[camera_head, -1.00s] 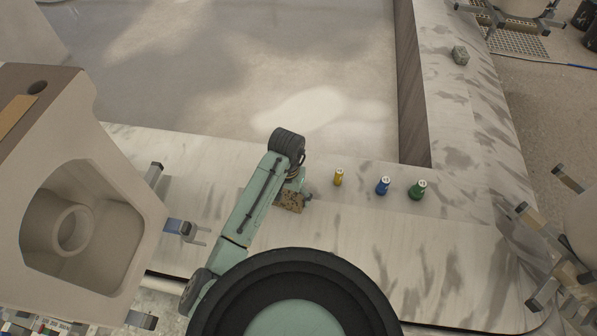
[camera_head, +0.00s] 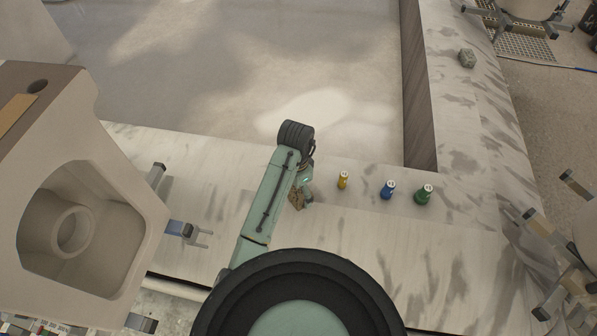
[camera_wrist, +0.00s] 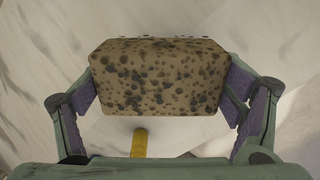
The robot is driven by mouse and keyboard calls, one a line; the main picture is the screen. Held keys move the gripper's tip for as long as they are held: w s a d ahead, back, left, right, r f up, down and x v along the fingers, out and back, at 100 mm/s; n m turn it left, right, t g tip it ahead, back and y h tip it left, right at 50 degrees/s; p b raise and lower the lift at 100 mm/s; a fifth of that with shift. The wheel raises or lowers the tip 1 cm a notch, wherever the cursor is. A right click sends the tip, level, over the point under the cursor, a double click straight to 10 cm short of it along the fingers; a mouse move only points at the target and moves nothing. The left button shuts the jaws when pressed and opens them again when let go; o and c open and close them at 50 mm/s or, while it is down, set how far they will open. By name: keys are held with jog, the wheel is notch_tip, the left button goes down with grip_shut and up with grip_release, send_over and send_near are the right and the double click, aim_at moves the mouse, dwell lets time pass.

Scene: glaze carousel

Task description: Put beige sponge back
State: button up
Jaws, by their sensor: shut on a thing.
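The beige sponge (camera_wrist: 160,78) is a block with dark speckles. In the wrist view it sits between both fingers of my gripper (camera_wrist: 165,85), which is shut on it. In the head view my gripper (camera_head: 303,190) is over the pale counter, left of the yellow bottle, and the sponge (camera_head: 297,199) is partly hidden by the arm. The wrist view shows pale streaked surface around the sponge; whether the sponge touches the counter is unclear.
A yellow bottle (camera_head: 343,180), a blue one (camera_head: 388,190) and a green one (camera_head: 423,194) stand in a row on the counter (camera_head: 380,235). The yellow one shows below the sponge in the wrist view (camera_wrist: 139,143). A small grey block (camera_head: 467,58) lies far right.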

jog(key=w, duration=0.2)
jog(key=w+p, duration=0.1)
jog(key=w, duration=0.5)
jog(key=shift+w+d+f, duration=0.15)
jog(key=shift+d+f, duration=0.1)
jog(key=shift+d, duration=0.05)
jog(key=shift+w+f+p, duration=0.1)
jog(key=shift+f+p, duration=0.45)
jog(key=shift+f, duration=1.25)
jog(key=shift+f, duration=0.2)
jog(key=o, duration=0.9)
jog(key=shift+r, duration=0.1)
jog(key=shift+o, duration=0.2)
notch_tip(320, 180, up, 12)
jog(key=b, duration=0.1)
jog(key=shift+r, duration=0.15)
